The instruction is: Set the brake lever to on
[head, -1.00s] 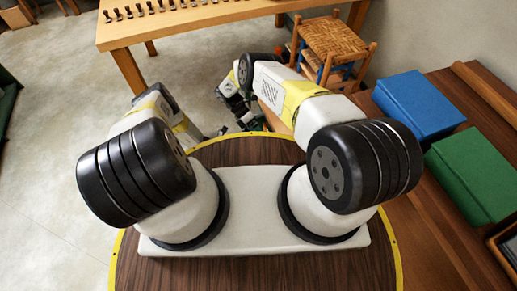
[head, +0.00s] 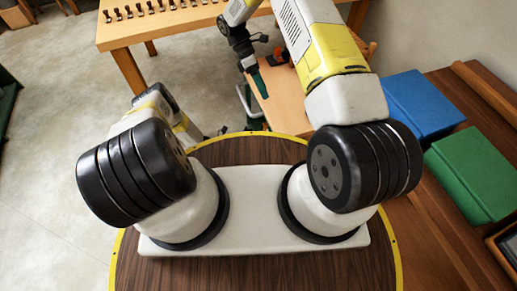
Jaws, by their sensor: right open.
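My right gripper (head: 254,75) is beyond the front edge of my round base, just over a pale wooden board (head: 277,98). It points down; its dark wrist and a green tip show, and it is open with nothing seen between its fingers. A small dark part with a red spot (head: 278,52) sits just to the right of the wrist; I cannot tell whether it is the brake lever. I cannot make out the lever or its setting. My left arm hangs at the left, and its gripper is not clearly seen.
A wooden bench (head: 125,38) with a row of small dark pegs stands at the back. A blue block (head: 420,105) and a green block (head: 475,170) lie on the brown table (head: 440,225) at the right. Grey floor at the left is open.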

